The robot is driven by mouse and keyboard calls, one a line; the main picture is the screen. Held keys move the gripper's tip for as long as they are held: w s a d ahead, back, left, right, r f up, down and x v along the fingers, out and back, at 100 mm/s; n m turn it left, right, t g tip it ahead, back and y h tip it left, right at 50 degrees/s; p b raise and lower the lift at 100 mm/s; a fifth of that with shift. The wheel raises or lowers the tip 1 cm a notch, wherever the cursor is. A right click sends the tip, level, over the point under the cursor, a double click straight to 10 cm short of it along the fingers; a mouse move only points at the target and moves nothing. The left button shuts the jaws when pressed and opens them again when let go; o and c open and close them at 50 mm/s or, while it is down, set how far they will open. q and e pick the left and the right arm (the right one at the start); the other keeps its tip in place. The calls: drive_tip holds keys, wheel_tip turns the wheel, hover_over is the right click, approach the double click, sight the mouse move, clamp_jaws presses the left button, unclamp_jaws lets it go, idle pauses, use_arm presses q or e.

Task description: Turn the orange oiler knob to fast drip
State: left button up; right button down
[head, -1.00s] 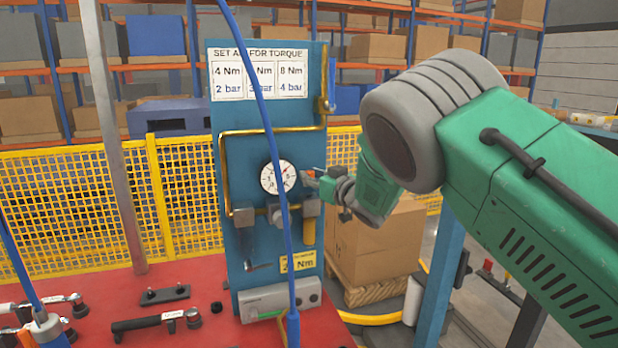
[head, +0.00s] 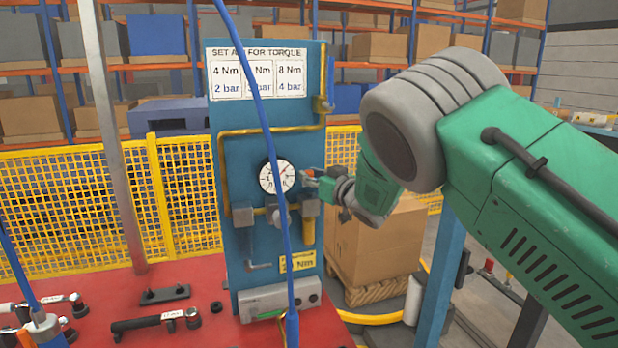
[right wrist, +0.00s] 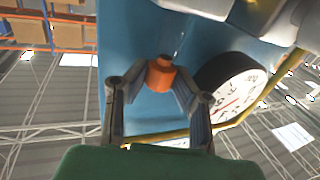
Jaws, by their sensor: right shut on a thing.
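The orange oiler knob (right wrist: 160,75) shows in the right wrist view against the blue panel, between the two fingers of my right gripper (right wrist: 160,92). The fingers are shut on it from both sides. In the head view my right gripper (head: 308,178) is at the right edge of the blue panel (head: 240,180), just right of the round pressure gauge (head: 277,176). The knob is too small and covered to make out clearly there. The knob's setting marks cannot be read. My left gripper is not in view.
The gauge (right wrist: 232,92) is close beside the right finger in the wrist view. Brass pipe (head: 223,170) runs around the panel. A blue hose (head: 275,150) hangs in front. Tools lie on the red table (head: 190,280). A yellow mesh fence (head: 90,200) and cardboard boxes (head: 370,240) stand behind.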

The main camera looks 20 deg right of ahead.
drive_tip(key=shift+s+f, duration=0.1)
drive_tip(key=shift+f, duration=0.3)
drive_tip(key=c, duration=1.7)
unclamp_jaws()
drive_tip(key=o, duration=0.4)
drive_tip(key=shift+s+r, duration=0.1)
drive_tip(key=shift+s+d+r, duration=0.1)
drive_tip(key=shift+d+r, duration=0.05)
drive_tip(key=shift+r, duration=0.05)
drive_tip(key=shift+s+d, duration=0.2)
drive_tip(key=v, duration=1.1)
drive_tip(key=shift+s, duration=0.3)
drive_tip(key=shift+a, duration=0.1)
